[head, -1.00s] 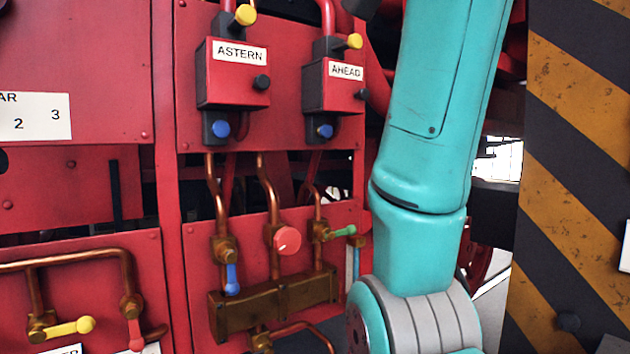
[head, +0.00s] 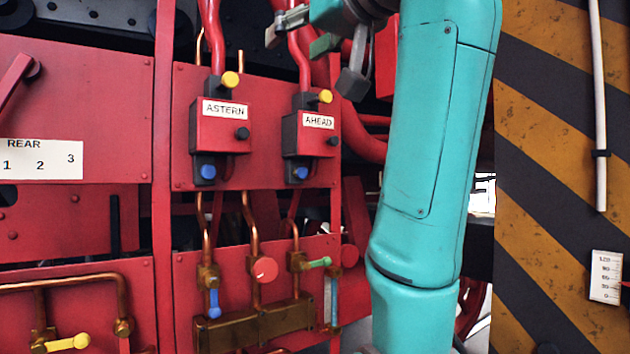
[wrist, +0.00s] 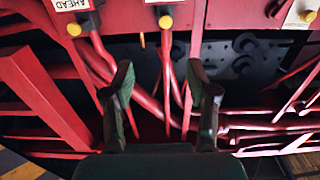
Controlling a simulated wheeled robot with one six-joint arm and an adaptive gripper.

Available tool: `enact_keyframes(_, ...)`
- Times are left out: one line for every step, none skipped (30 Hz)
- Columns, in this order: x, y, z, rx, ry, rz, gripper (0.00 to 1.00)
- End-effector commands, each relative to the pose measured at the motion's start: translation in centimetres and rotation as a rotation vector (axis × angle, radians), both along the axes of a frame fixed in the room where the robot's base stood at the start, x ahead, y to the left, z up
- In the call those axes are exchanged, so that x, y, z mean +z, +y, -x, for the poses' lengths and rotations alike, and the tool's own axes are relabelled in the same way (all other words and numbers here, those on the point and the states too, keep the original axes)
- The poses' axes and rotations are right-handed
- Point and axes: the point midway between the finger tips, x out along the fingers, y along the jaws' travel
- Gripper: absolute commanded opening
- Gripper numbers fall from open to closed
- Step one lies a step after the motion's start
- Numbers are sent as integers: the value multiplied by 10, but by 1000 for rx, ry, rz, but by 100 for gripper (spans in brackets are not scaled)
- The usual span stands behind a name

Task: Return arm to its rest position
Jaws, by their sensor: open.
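My gripper (wrist: 162,112) shows in the wrist view with its two dark fingers spread apart and nothing between them. Red pipes and a dark riveted plate lie beyond the fingers. In the head view my gripper (head: 304,32) is at the top, in front of the red pipes above the AHEAD box. It is partly cut off by the frame's top edge. My teal arm rises on the right of the centre and hides part of the red frame behind it.
The ASTERN box (head: 222,128) and AHEAD box (head: 310,133) carry yellow, black and blue knobs. Below are copper pipes, a red knob (head: 265,269), a blue handle (head: 214,303) and a green handle (head: 319,262). A striped panel (head: 550,150) stands close at the right.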

Motion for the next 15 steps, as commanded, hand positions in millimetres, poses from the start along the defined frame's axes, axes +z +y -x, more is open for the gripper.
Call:
enact_keyframes(-8, 1, -7, -2, 6, -2, 58)
enact_keyframes(-10, 1, -9, -3, 6, -4, 58)
enact_keyframes(-16, 1, -14, -5, 9, -6, 58)
enact_keyframes(-20, 1, -17, -6, 11, -8, 58)
enact_keyframes(-24, 1, -21, -7, 13, -10, 58)
enact_keyframes(-31, 2, -26, -9, 16, -12, 58)
enact_keyframes(-36, 2, -30, -11, 17, -15, 58)
enact_keyframes(-41, 2, -34, -13, 20, -17, 58)
enact_keyframes(-49, 2, -40, -15, 24, -20, 58)
enact_keyframes(-55, 3, -45, -17, 26, -23, 58)
enact_keyframes(-62, 3, -50, -19, 30, -26, 58)
enact_keyframes(-73, 3, -57, -23, 34, -29, 58)
enact_keyframes(-81, 3, -63, -26, 37, -33, 58)
enact_keyframes(-91, 2, -69, -30, 41, -36, 58)
enact_keyframes(-105, 2, -78, -35, 47, -42, 58)
